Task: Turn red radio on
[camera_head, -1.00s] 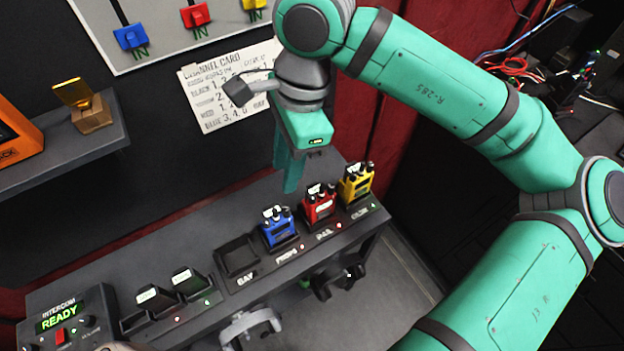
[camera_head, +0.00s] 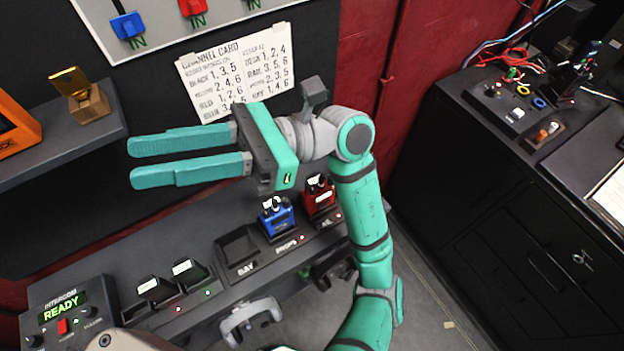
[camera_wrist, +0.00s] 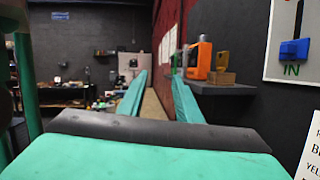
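The red radio (camera_head: 319,196) stands upright in its slot on the dark console, right of the blue radio (camera_head: 277,218). Its top with knobs and a white label shows; my gripper's body is just above and left of it in the head view. My gripper (camera_head: 132,163) points left in the head view, with its two long teal fingers apart and nothing between them. The fingers (camera_wrist: 158,95) also show apart in the wrist view. The yellow radio is hidden behind my arm.
An empty bay (camera_head: 238,247) and two black radios (camera_head: 155,288) are left of the blue radio. An intercom box (camera_head: 66,310) reading READY stands at the left end. A channel card (camera_head: 240,70) hangs on the wall. A shelf (camera_head: 60,160) with an orange device (camera_head: 15,130) juts out at left.

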